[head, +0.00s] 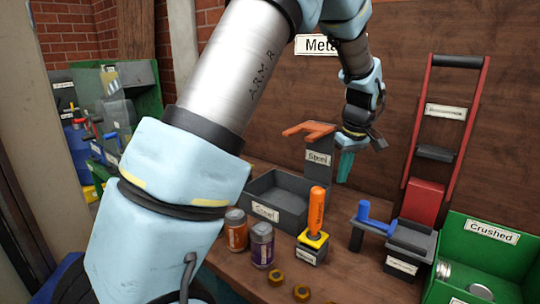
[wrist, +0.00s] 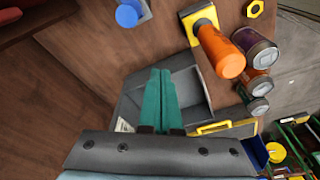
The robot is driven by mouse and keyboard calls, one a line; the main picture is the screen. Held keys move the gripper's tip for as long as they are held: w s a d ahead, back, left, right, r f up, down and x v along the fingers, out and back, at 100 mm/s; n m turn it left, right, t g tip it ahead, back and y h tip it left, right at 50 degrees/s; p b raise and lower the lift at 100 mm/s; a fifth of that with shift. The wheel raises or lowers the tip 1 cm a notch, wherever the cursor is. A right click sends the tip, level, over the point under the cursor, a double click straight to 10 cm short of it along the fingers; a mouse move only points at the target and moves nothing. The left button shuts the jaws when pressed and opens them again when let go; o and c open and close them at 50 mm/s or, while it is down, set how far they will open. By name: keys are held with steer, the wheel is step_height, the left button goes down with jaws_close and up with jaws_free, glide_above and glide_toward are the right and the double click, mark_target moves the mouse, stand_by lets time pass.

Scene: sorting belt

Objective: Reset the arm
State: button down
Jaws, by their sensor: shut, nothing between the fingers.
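My arm crosses the head view from lower left to upper middle. My gripper (head: 346,165) hangs above the workbench near the wooden back panel, with its teal fingers pointing down. The fingers are together and hold nothing. In the wrist view, my gripper (wrist: 160,97) shows its closed teal fingers in front of a grey open bin (wrist: 207,98). In the head view, this bin (head: 292,208) looks empty and stands left of the gripper, apart from it.
An orange-handled tool (head: 316,210) stands upright in a holder. A blue-handled tool (head: 374,219) and a green "Crushed" crate (head: 490,232) are at right. A red rack (head: 425,203) leans behind.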

steer(key=s+a+m, duration=0.1)
steer(key=a+m, duration=0.1)
steer(key=a, duration=1.6)
steer(key=s+a+f+m, duration=0.1)
steer(key=s+a+m, duration=0.1)
steer(key=s+a, duration=0.9)
steer(key=a, duration=0.3)
steer(key=shift+a+f+g+h, duration=0.3)
steer(key=shift+a+h, duration=0.1)
steer(key=shift+d, duration=0.1)
